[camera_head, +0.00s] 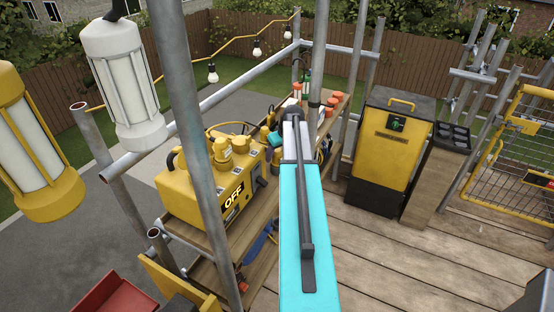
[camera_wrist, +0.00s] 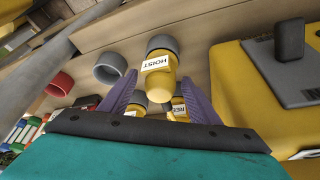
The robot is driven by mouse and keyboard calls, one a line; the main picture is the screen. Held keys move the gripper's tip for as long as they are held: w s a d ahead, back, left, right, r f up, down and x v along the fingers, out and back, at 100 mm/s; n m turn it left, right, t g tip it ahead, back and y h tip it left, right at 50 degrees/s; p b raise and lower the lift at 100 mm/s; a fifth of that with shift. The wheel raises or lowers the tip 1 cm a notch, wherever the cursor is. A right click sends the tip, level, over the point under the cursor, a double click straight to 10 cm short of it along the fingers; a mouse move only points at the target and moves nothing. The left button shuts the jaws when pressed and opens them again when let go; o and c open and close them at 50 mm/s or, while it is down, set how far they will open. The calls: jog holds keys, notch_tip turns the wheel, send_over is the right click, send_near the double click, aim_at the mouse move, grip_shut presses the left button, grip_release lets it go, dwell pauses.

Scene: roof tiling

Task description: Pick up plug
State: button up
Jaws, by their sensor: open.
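A yellow plug with a grey end and a white HOIST label (camera_wrist: 157,68) shows in the wrist view, lying on a wooden shelf. My gripper (camera_wrist: 159,80) is open, with its purple fingers apart on either side of the plug's lower part. I cannot tell whether either finger touches it. A second yellow plug with a partly hidden label (camera_wrist: 179,107) is behind, between the plug and my right finger. In the head view my turquoise arm hides the gripper and most of the shelf there.
A yellow box marked OFF (camera_head: 207,196) stands on the shelf, left of my arm. In the wrist view a yellow case with a grey panel (camera_wrist: 235,82) is close on the right. Grey (camera_wrist: 110,67) and red (camera_wrist: 60,84) round sockets are on the left. Scaffold poles (camera_head: 190,110) rise nearby.

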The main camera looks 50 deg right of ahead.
jog(key=shift+w+f, duration=0.1)
jog(key=shift+f, duration=0.05)
jog(key=shift+c, duration=0.5)
jog(key=c, duration=1.2)
jog(key=shift+r, duration=0.2)
jog(key=shift+r+b, duration=0.95)
jog(key=shift+r, duration=0.55)
jog(key=s+a+b, duration=0.1)
jog(key=s, duration=0.4)
jog(key=s+a+r+b, duration=0.1)
jog(key=s+a+b, duration=0.1)
jog(key=s, duration=0.3)
jog(key=s+a+b, duration=0.1)
jog(key=s+a, duration=0.1)
jog(key=s, duration=0.3)
jog(key=shift+a+r, duration=0.15)
jog(key=shift+r, duration=0.15)
